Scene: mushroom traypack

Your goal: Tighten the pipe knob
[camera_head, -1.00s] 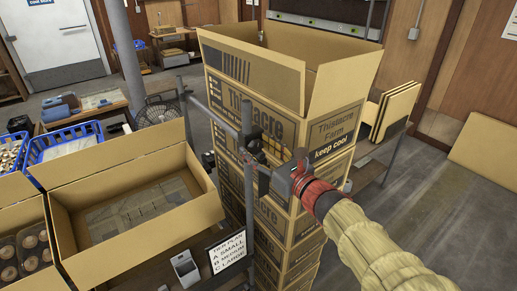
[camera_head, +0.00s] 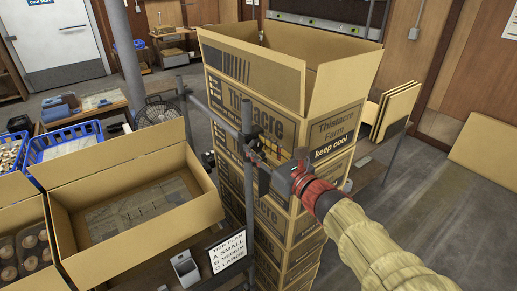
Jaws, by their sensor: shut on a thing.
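My gripper (camera_head: 270,178), at the end of a red-collared arm in a pale sleeve, is in the middle of the view in front of the stacked boxes. It is shut on the pipe knob, a small part by the clamp on the grey metal pipe frame; the knob is mostly hidden by the gripper. The upright pipe (camera_head: 249,215) runs down left of the gripper.
A tall stack of cardboard boxes (camera_head: 330,130) stands right behind the gripper. An open box (camera_head: 135,245) lies at left, with a tray of mushrooms (camera_head: 32,255) beside it. A grading sign (camera_head: 227,250) hangs below. A fan (camera_head: 157,110) and blue crate (camera_head: 65,140) stand behind.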

